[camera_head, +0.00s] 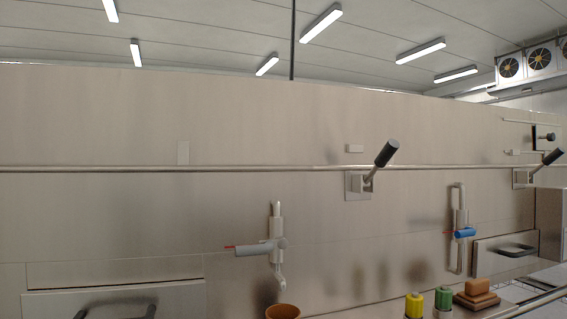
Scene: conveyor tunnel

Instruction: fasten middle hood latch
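A hood latch (358,186) is mounted on a square plate on the long steel hood wall, right of centre. Its lever, with a black grip (387,153), tilts up and to the right, away from the wall. A second latch (522,178) with a similar tilted black grip (553,157) is farther right. No latch shows farther left, so I cannot tell for certain which is the middle one. My gripper is not in view.
A horizontal rail (230,168) runs along the wall. Below it are a grey-handled valve (262,248) and a blue-handled valve (463,233). Panels with black handles are at lower left (185,296) and right (490,258). A brown bowl (282,312), yellow-topped (414,303) and green-topped (443,298) containers and brown blocks (477,295) stand along the bottom.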

